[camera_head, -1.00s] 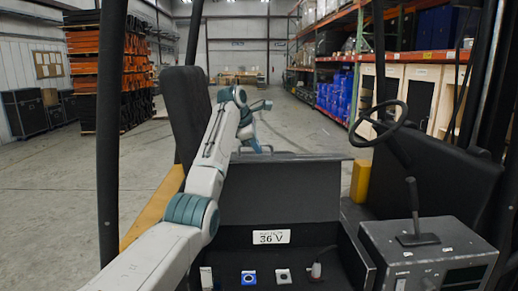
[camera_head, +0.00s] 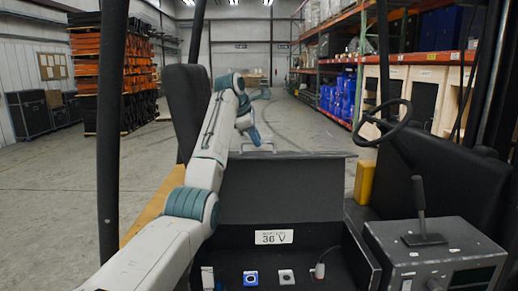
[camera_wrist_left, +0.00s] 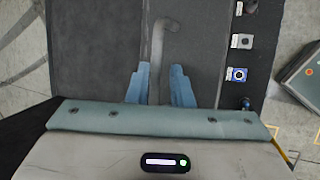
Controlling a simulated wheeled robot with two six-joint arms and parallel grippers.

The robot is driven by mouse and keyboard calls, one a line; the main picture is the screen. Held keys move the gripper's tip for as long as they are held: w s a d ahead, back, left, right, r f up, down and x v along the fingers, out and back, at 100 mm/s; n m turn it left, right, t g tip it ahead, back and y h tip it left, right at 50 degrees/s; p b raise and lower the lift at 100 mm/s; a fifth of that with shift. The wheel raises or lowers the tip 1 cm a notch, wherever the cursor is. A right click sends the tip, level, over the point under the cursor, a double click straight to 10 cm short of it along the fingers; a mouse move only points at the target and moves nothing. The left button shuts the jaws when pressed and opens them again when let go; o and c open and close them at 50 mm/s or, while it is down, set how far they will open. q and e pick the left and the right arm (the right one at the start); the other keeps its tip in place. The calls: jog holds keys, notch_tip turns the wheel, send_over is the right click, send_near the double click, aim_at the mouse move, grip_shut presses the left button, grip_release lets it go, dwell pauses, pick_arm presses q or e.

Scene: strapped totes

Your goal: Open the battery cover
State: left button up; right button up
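The battery cover (camera_head: 280,190) is a dark grey panel above the white 36 V label (camera_head: 273,237) in the head view. A bent metal handle (camera_head: 264,147) shows at its far top edge. In the left wrist view, the cover (camera_wrist_left: 95,50) is a grey surface and the handle (camera_wrist_left: 157,45) is a hooked bar. My left gripper (camera_head: 256,138) is over the handle. In the wrist view its blue fingers (camera_wrist_left: 160,70) are open, one on each side of the bar; contact is unclear. My right gripper is out of view.
Sockets and knobs (camera_head: 251,278) line the ledge below the label. A control box with a lever (camera_head: 430,255) stands at the right, with a steering wheel (camera_head: 381,123) behind it. A black post (camera_head: 112,140) rises at the left. Open floor lies beyond.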

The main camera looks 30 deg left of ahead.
pick_arm(q)
jog(key=d+b+v, duration=0.1)
jog(key=b+v, duration=0.1)
jog(key=v, duration=0.5)
jog(key=shift+s+a+r, duration=0.2)
jog(key=shift+a+r, duration=0.05)
jog(key=shift+a, duration=0.25)
